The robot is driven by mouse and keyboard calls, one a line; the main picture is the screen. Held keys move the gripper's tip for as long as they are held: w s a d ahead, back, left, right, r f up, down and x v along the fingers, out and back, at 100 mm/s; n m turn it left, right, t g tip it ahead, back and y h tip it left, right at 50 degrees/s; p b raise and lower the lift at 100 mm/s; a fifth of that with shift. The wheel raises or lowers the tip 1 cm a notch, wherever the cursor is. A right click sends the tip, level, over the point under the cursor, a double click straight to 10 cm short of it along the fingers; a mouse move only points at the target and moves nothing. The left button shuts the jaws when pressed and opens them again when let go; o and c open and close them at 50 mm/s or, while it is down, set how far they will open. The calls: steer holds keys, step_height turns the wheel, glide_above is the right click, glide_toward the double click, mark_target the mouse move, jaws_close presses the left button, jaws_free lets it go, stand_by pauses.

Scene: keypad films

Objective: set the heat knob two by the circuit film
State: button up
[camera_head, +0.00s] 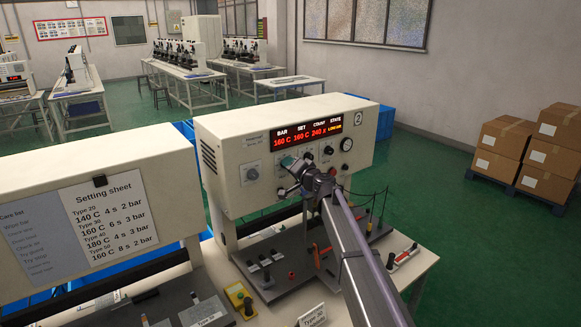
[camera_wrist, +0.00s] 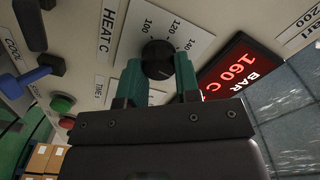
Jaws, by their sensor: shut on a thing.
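The heat knob (camera_wrist: 157,52) is a black round knob on a white dial plate marked 100, 120, 140, beside a "HEAT C" label, in the wrist view. My gripper (camera_wrist: 159,74) has its two teal fingers on either side of it, shut on it. In the head view my gripper (camera_head: 289,161) is at the front panel of machine 2 (camera_head: 225,130) and hides the knob. The red display (camera_head: 306,132) reads bar 160 C, set 160 C, count 240 s, state LOW AIR. A card (camera_head: 312,316) before this machine seems to read Type 30.
The setting sheet (camera_head: 112,215) on the left machine lists Type 30 as 160 C, 6 s, 3 bar. A blue lever (camera_wrist: 30,79) and green button (camera_wrist: 62,103) are nearby.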

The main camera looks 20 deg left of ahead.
steer(key=m, duration=0.6)
steer(key=shift+f+m, duration=0.15)
steer(key=shift+m, duration=0.25)
stand_by(0.3)
steer(key=o, duration=0.9)
steer(key=shift+d, duration=0.1)
steer(key=v, duration=1)
steer(key=shift+s+d, duration=0.2)
steer(key=shift+d, duration=0.1)
